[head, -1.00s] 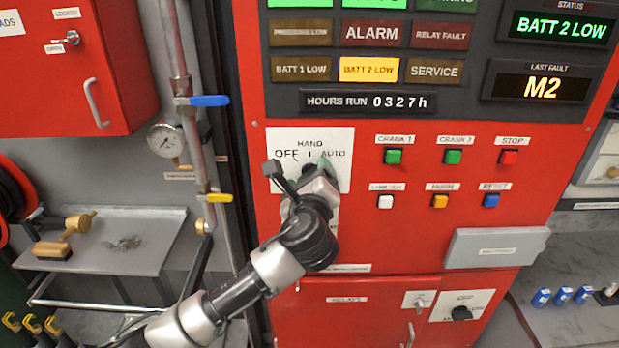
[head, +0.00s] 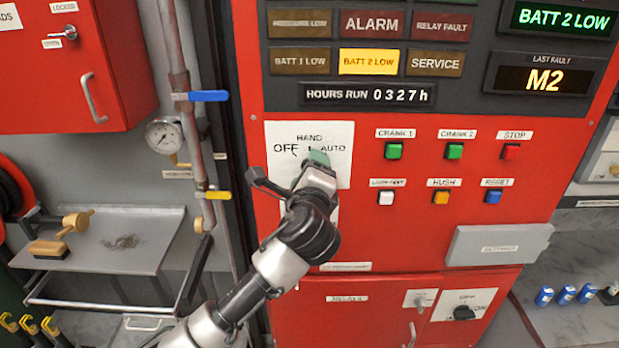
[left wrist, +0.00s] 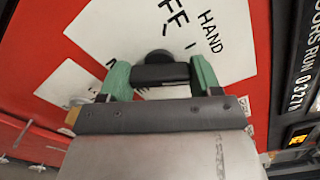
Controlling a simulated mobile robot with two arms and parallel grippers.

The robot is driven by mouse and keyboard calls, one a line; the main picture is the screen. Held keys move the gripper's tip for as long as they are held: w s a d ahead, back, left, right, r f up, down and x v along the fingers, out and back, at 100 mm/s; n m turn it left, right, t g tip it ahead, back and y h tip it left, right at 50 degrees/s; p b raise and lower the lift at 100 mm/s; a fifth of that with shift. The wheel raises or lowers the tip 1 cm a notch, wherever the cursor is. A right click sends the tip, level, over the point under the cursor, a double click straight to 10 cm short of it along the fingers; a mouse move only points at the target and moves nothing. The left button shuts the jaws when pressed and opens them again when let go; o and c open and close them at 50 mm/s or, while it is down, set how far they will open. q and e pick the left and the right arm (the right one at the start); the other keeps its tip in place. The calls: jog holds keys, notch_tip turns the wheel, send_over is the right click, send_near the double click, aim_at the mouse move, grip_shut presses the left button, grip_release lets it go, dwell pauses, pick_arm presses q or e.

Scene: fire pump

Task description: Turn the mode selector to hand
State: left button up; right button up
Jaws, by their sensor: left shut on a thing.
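The mode selector's white plate (head: 338,165) carries the words OFF, HAND and AUTO on the red panel, with HAND at the top. My left gripper (head: 318,158) is at the plate, below the HAND mark, and hides the knob in the head view. In the left wrist view the black selector knob (left wrist: 160,71) sits between the green fingers of my left gripper (left wrist: 160,78), which is shut on it. The plate (left wrist: 110,30) looks tilted there. I cannot tell which mark the knob points to. My right gripper is not in view.
Green, red, white, amber and blue push buttons (head: 440,198) are to the right of the selector. A lower rotary switch (head: 464,313) is at the lower right. A pipe with blue (head: 208,96) and yellow (head: 217,195) levers stands to the left.

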pick_arm(q)
jog(key=n, duration=0.2)
jog(key=n+b, duration=0.1)
jog(key=shift+f+n, duration=0.2)
jog(key=shift+n, duration=0.2)
jog(key=shift+n+b, duration=0.35)
jog(key=shift+n, duration=0.25)
jog(key=shift+r+n, duration=0.1)
jog(key=shift+n, duration=0.2)
jog(key=o, duration=0.9)
jog(key=shift+s, duration=0.1)
jog(key=s+b, duration=0.3)
jog(key=s, duration=0.7)
jog(key=shift+s, duration=0.35)
